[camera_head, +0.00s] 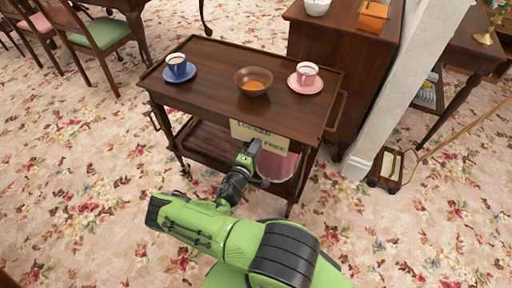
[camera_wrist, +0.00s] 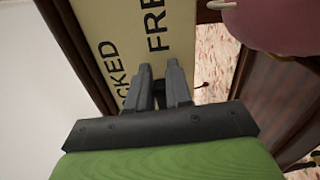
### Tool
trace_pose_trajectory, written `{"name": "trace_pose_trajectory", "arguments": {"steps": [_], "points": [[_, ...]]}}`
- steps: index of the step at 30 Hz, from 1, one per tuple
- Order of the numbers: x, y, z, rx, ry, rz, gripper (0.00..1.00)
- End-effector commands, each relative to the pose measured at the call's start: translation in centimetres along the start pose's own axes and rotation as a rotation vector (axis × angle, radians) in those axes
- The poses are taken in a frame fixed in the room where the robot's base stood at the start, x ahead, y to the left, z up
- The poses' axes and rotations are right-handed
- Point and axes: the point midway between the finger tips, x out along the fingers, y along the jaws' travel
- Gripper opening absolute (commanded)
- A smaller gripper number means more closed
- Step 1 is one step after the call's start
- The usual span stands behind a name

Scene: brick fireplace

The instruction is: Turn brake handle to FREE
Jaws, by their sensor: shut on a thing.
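A dark wooden tea trolley (camera_head: 230,63) carries a cream plaque (camera_head: 270,131) reading LOCKED and FREE on its near side. The plaque fills the top of the wrist view (camera_wrist: 130,28), with both words turned sideways. My gripper (camera_head: 250,147) is at the plaque's lower part, and its two dark fingers (camera_wrist: 160,75) are close together in front of the lettering. They are shut on the brake handle, which is mostly hidden between and behind them. A small dark tip (camera_wrist: 204,85) shows just right of the fingers. The handle's exact angle cannot be told.
On the trolley top stand a blue cup (camera_head: 177,64) on a saucer, a brown bowl (camera_head: 253,82) with orange contents, and a pink cup (camera_head: 307,73) on a saucer. A pink object (camera_head: 283,166) sits on the lower shelf. A white pillar (camera_head: 385,100) stands right; carpet is free left.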

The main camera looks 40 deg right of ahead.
Motion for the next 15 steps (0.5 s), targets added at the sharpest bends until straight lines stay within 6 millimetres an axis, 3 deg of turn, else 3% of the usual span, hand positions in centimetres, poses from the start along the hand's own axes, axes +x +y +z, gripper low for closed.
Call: {"name": "trace_pose_trajectory", "arguments": {"steps": [1, 4, 12, 15], "points": [[-0.06, -0.18, 0.03, -0.001, 0.000, -0.005, 0.24], [-0.05, -0.14, 0.02, -0.001, 0.000, -0.004, 0.40], [-0.08, -0.06, 0.00, -0.001, 0.000, -0.002, 0.40], [-0.94, 0.01, -0.06, -0.002, 0.002, -0.003, 0.40]]}}
